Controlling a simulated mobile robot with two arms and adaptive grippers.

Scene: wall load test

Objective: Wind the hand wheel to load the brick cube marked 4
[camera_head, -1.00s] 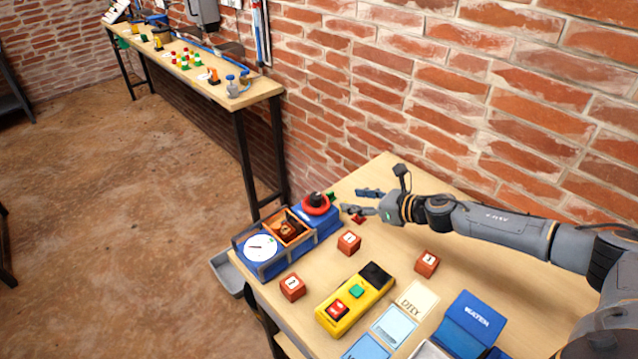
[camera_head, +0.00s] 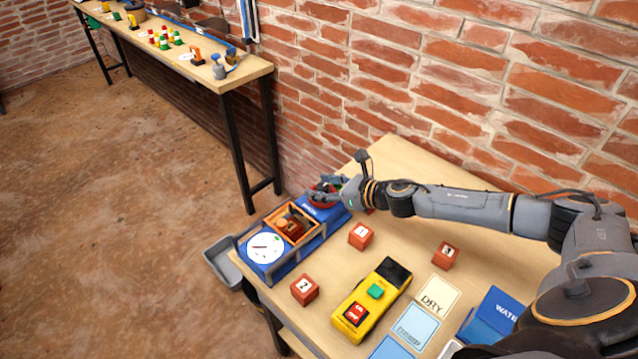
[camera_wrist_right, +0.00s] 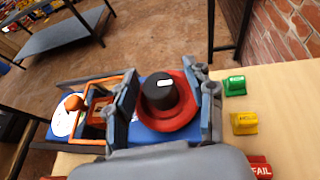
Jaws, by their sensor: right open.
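The load tester is a blue bench unit (camera_head: 278,265) with a white dial (camera_head: 265,250), an orange frame and a red hand wheel (camera_wrist_right: 180,122) with a black hub. A brick cube (camera_head: 291,226) sits inside the orange frame; I cannot read its mark. In the wrist view the cube (camera_wrist_right: 100,108) is partly hidden by the frame and a finger. My right gripper (camera_head: 324,190) is at the hand wheel. In the wrist view its open fingers (camera_wrist_right: 165,92) stand on either side of the wheel; I cannot tell whether they touch it. My left gripper is out of view.
Loose brick cubes marked 1 (camera_head: 361,236) and 2 (camera_head: 304,290), and another (camera_head: 446,255), lie on the table. A yellow control box (camera_head: 370,301) and label cards (camera_head: 437,293) are in front. Green (camera_wrist_right: 235,86) and yellow (camera_wrist_right: 245,123) blocks stand beside the wheel.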

